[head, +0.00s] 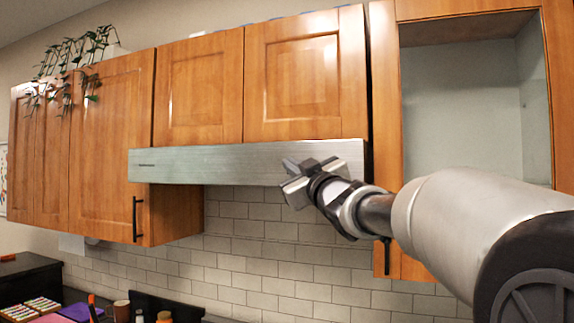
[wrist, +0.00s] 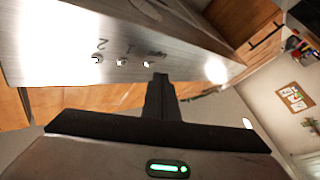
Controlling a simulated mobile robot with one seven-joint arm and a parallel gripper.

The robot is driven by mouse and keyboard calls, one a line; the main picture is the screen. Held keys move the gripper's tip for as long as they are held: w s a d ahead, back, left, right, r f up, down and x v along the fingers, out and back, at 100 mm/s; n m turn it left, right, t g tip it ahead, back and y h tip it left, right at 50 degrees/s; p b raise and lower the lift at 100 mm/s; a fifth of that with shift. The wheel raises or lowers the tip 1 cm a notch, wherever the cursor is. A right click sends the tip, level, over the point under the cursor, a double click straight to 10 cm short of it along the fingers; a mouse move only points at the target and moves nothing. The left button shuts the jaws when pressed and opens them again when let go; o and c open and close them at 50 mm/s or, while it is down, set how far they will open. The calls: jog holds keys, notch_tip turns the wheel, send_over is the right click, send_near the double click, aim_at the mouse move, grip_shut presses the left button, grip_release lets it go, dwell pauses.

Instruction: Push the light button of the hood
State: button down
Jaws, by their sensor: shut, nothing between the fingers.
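The hood (head: 215,163) is a brushed-metal bar under the upper cabinets in the head view. My gripper (head: 292,172) is in front of its right half, with the arm coming from the right. In the wrist view, the hood's metal face (wrist: 60,45) is steeply tilted and carries small bright buttons in a row. One button (wrist: 97,60) is marked 2 and the middle button (wrist: 121,63) is marked 1. The third button (wrist: 147,65) has a blurred symbol. My shut, empty fingers (wrist: 160,80) are beside this third button; contact cannot be told.
Wooden cabinets (head: 305,75) are above the hood, and an open-fronted cabinet (head: 465,110) is to the right. A cabinet with a dark handle (head: 135,218) is at the hood's left end. White tiled wall (head: 260,240) is below. Items lie on the counter (head: 20,268) at lower left.

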dwell(0.4)
jog(key=shift+w+d, duration=0.2)
jog(key=shift+w, duration=0.25)
jog(key=shift+w+p, duration=0.15)
jog(key=shift+p, duration=0.2)
dwell(0.4)
jog(key=shift+s+a+b, duration=0.2)
jog(key=shift+s+b, duration=0.25)
jog(key=shift+s, duration=0.15)
jog(key=shift+s+a+b, duration=0.4)
jog(key=shift+s+b, duration=0.15)
jog(key=shift+s, duration=0.35)
jog(key=shift+s+a+b, duration=0.35)
jog(key=shift+s+b, duration=0.15)
jog(key=shift+s, duration=0.45)
jog(key=shift+s+a+b, duration=0.4)
jog(key=shift+s+b, duration=0.15)
jog(key=shift+s, duration=0.35)
